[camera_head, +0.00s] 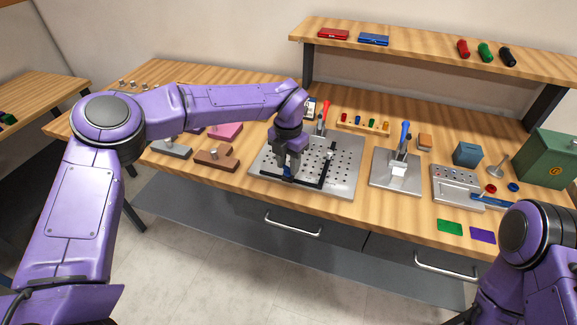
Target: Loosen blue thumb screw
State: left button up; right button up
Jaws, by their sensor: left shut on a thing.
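My left gripper (289,170) reaches down over the perforated metal plate (343,176) in the middle of the workbench. It is shut at the left part of the black L-shaped bracket on the plate. A small bit of blue (287,178) shows between its fingertips, likely the blue thumb screw, mostly hidden by the fingers. The black bracket (327,165) runs along the front and up the right side of the plate. A red-handled clamp (323,115) stands at the plate's back edge. My right arm is at the lower right, and its gripper is out of view.
A second metal plate with a blue-handled clamp (404,138) stands to the right. A control box (457,187), green card (449,227) and purple card (482,235) lie farther right. Brown (217,159) and grey (171,148) blocks are at left. A shelf (430,52) runs above the back.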

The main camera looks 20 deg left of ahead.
aim_at(288, 167)
pick_arm(q)
jog(key=shift+f+n+b, duration=0.1)
jog(key=shift+n+b, duration=0.75)
jog(key=shift+n, duration=0.85)
jog(key=o, duration=1)
jog(key=shift+o, duration=0.2)
jog(key=shift+r, duration=0.5)
notch_tip(288, 167, up, 10)
jog(key=b, duration=0.1)
jog(key=shift+f+b, duration=0.15)
jog(key=shift+b, duration=0.15)
